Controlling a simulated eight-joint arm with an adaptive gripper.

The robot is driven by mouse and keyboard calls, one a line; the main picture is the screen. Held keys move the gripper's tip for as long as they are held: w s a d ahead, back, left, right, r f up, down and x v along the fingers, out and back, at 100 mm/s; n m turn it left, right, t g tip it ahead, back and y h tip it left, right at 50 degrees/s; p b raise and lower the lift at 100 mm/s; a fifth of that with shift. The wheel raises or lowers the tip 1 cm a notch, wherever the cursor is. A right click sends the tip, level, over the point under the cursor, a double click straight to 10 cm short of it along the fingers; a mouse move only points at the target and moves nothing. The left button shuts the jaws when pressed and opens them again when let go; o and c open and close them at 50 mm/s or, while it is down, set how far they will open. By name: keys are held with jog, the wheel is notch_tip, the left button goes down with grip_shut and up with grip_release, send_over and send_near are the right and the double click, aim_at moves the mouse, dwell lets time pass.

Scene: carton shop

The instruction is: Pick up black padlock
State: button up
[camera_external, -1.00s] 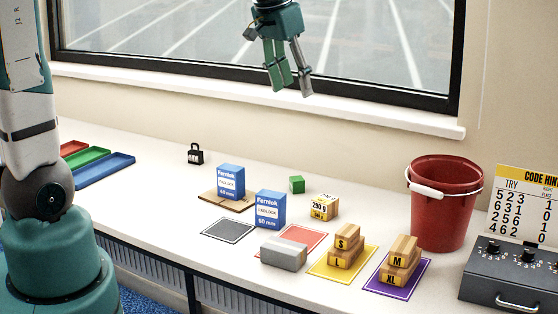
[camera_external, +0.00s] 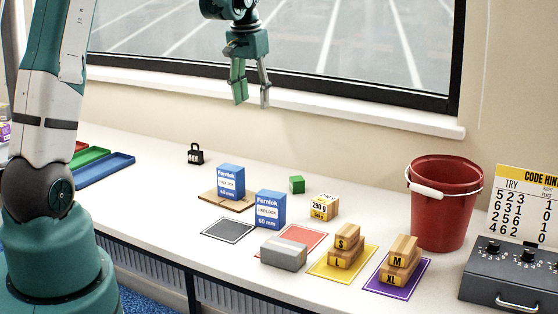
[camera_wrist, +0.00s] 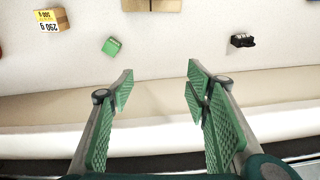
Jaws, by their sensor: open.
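The black padlock (camera_external: 195,154) stands upright at the back of the white counter, left of the blue boxes. In the wrist view the padlock (camera_wrist: 242,41) shows at the upper right, beyond and to the right of the fingertips. My gripper (camera_external: 250,101) is open and empty, in the air in front of the window, higher than the padlock and to its right. Its two green-padded fingers (camera_wrist: 158,82) are spread apart in the wrist view. Nothing lies between them but a view of the counter's back edge and wall.
Two blue Fernlok boxes (camera_external: 231,181) stand nearby, one on a brown board. A green cube (camera_external: 297,184) and a carton (camera_external: 324,207) are to the right. Red, green and blue trays (camera_external: 104,170) lie left. A red bucket (camera_external: 444,215) stands right. Counter around the padlock is clear.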

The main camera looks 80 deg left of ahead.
jog(key=s+a+f+n, duration=0.1)
jog(key=s+a+f, duration=0.55)
jog(key=a, duration=0.55)
jog(key=n+g+h, duration=0.1)
send_over(196, 151)
notch_tip(196, 151, down, 9)
jog(key=shift+a+f, duration=0.1)
jog(key=shift+f, duration=1.25)
jog(key=shift+f, duration=2.65)
jog(key=shift+c, duration=0.7)
